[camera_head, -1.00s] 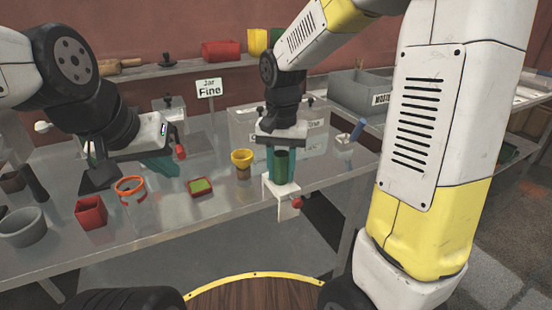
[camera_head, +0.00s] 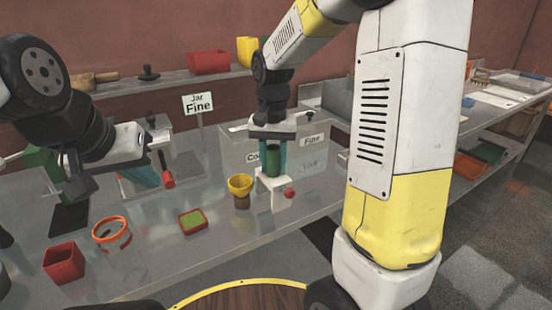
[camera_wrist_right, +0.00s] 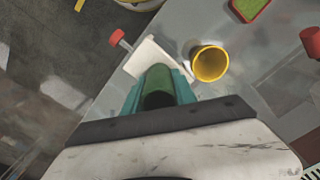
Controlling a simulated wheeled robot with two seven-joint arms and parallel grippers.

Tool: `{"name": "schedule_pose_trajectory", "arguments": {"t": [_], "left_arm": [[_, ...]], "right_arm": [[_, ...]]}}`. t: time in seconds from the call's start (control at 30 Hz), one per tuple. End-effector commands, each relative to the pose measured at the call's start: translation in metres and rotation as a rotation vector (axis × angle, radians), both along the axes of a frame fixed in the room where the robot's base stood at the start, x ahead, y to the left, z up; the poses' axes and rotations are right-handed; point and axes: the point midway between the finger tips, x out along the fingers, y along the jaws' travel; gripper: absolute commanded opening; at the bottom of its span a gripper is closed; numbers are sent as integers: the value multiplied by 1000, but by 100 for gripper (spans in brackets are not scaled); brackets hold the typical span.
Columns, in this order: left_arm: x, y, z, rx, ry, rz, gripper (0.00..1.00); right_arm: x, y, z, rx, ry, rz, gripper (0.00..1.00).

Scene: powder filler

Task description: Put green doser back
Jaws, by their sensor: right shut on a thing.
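The green doser has a green tube (camera_head: 273,158) on a white bracket (camera_head: 265,193) with a red knob (camera_head: 289,193). My right gripper (camera_head: 272,152) is shut around the tube with its teal fingers. The tube (camera_wrist_right: 158,88) also shows between the fingers in the right wrist view, with the white bracket (camera_wrist_right: 150,55) beyond. The doser is upright over the table, in front of a pale labelled box (camera_head: 310,165); I cannot tell whether it touches the table. My left gripper (camera_head: 142,176) is at the left over the table; its fingertips are partly hidden.
A yellow cup (camera_head: 240,186) stands just left of the doser. A red tray with green powder (camera_head: 193,221), an orange ring (camera_head: 111,233) and a red box (camera_head: 62,261) are further left. A red knob (camera_head: 168,181) is near my left gripper.

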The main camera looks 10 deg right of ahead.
Motion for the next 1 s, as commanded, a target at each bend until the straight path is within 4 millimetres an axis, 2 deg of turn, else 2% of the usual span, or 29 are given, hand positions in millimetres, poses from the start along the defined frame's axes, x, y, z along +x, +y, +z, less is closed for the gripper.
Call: {"name": "schedule_pose_trajectory", "arguments": {"t": [0.03, 0.2, 0.37, 0.6, 0.8, 1.0], "left_arm": [[0, 0, 0, 0, 0, 0, 0], [0, 0, 0, 0, 0, 0, 0], [0, 0, 0, 0, 0, 0, 0], [0, 0, 0, 0, 0, 0, 0], [0, 0, 0, 0, 0, 0, 0], [0, 0, 0, 0, 0, 0, 0]], "right_arm": [[13, -8, -2, 0, 0, -5, 0], [48, -33, -6, -1, 0, -3, 0], [70, -47, -8, 1, -1, 0, 0], [84, -57, -10, 0, 0, 0, 0], [82, -55, -41, 0, 3, 2, 0], [83, -55, -44, 0, 0, 2, 0]]}}
